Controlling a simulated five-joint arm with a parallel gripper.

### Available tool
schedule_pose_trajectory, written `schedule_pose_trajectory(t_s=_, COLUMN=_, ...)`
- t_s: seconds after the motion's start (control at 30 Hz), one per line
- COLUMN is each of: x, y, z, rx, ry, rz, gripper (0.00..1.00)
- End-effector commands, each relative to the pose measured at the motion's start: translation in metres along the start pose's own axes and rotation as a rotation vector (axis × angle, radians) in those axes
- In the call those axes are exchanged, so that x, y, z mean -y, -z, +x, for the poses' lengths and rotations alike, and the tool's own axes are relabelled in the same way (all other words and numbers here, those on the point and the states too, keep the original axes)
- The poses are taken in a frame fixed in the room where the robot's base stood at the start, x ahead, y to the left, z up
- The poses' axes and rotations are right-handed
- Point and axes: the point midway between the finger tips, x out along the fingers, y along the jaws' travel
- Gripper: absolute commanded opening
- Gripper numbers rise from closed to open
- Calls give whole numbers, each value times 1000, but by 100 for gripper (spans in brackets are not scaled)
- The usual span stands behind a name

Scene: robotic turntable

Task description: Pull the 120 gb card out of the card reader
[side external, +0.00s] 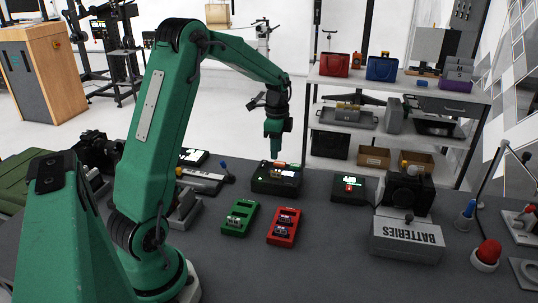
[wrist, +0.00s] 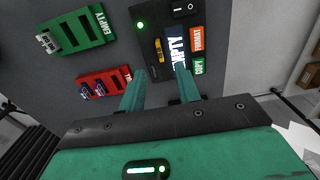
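The card reader (side external: 270,187) is a black box on the dark table; in the wrist view it (wrist: 153,66) lies just beyond my fingers. An orange block (wrist: 196,38) and a green block (wrist: 199,65) with lettering sit along its right side, next to a dark piece with white lettering. A small yellow piece (wrist: 158,50) and a green light show on its left. I cannot read which card is the 120 gb one. My gripper (wrist: 160,74) is open and empty, with its two fingers apart; in the side view it (side external: 273,157) hangs above the reader, pointing down.
A green tray (side external: 232,230) and a red tray (side external: 283,240) holding small cards stand in front of the reader. A black device (side external: 347,198) with a red piece stands to its right, near a grey batteries box (side external: 405,238). Shelves stand behind the table.

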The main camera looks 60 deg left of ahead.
Motion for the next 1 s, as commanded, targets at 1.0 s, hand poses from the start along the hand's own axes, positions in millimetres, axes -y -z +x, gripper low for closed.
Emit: schedule_pose_trajectory(t_s=1.0, x=0, y=0, z=76, rx=0, ry=0, rz=-1, gripper=33)
